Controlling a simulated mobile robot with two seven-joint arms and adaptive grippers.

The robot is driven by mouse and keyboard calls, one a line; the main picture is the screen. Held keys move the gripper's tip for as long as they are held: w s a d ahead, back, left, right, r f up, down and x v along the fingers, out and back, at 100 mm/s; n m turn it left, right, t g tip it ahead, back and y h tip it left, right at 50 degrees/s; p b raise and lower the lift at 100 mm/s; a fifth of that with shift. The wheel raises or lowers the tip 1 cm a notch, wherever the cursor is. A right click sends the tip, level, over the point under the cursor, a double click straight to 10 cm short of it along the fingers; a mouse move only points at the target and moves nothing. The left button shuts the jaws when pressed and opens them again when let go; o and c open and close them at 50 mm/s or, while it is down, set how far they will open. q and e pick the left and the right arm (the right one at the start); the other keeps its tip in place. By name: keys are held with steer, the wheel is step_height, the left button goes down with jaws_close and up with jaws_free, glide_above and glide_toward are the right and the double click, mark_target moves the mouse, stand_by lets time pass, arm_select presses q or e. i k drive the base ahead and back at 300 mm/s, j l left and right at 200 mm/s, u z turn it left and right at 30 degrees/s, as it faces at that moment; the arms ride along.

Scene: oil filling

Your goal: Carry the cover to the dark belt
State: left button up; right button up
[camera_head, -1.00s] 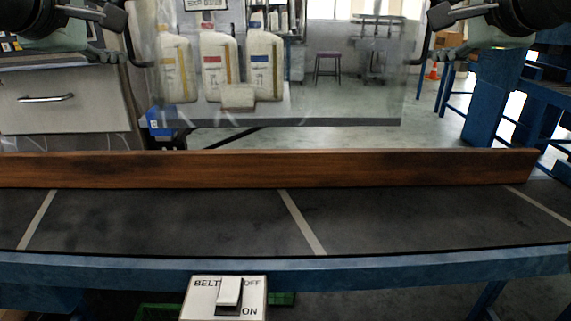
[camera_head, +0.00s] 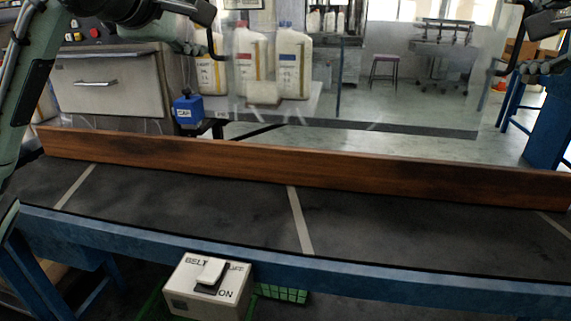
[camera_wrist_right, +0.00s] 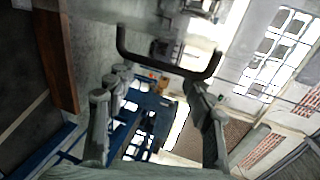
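The cover (camera_head: 400,100) is a clear panel with a dark U-shaped handle at each side. It hangs in the air, in front of the background and above the brown board at the belt's far edge. My left gripper (camera_head: 198,32) is at its left handle, partly cut off at the top. My right gripper (camera_head: 522,48) is at its right handle. In the right wrist view the right gripper (camera_wrist_right: 158,84) has its fingers spread along the black handle (camera_wrist_right: 170,66); the exact contact is unclear. The dark belt (camera_head: 200,205) lies below, empty.
A long brown board (camera_head: 300,168) stands along the belt's far edge. A belt switch box (camera_head: 208,288) sits at the blue front rail (camera_head: 330,262). Jugs (camera_head: 290,65) show behind the cover. A blue box (camera_head: 188,108) stands left of them.

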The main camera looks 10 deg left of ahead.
mark_target(466, 245)
steer(key=l, duration=1.35)
